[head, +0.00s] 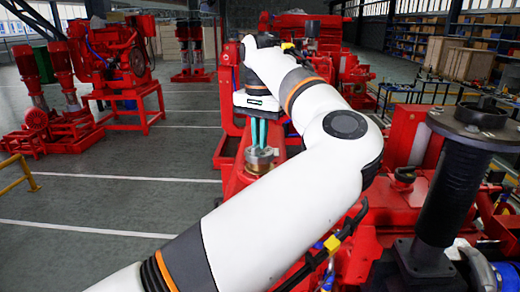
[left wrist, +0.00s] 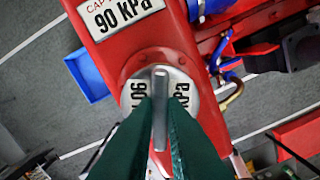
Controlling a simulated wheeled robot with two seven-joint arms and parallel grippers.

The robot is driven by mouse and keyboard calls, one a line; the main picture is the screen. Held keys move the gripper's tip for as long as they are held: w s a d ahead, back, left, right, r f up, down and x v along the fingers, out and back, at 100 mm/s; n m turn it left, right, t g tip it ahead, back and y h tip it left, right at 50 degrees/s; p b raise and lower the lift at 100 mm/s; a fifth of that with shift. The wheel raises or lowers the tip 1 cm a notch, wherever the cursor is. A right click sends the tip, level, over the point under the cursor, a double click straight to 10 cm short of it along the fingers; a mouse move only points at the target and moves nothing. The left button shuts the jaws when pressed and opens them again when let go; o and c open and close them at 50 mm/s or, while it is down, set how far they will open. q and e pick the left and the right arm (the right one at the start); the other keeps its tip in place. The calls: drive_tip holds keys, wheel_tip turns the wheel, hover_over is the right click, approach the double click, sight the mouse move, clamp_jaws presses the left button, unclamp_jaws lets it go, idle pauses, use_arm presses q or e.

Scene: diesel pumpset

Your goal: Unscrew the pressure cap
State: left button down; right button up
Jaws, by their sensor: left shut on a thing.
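In the head view my left gripper (head: 259,138) points straight down onto the cap (head: 261,160), which sits on a brass-coloured neck. The fingers hide part of the cap. My right gripper is not in view.
A black column with a flange (head: 450,190) stands at the right in the head view.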

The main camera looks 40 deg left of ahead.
use_arm(q)
drive_tip(key=c, duration=1.4)
unclamp_jaws()
drive_tip(key=shift+c, duration=1.1)
drive_tip(key=shift+r, duration=2.3)
drive_tip(key=shift+o, duration=0.2)
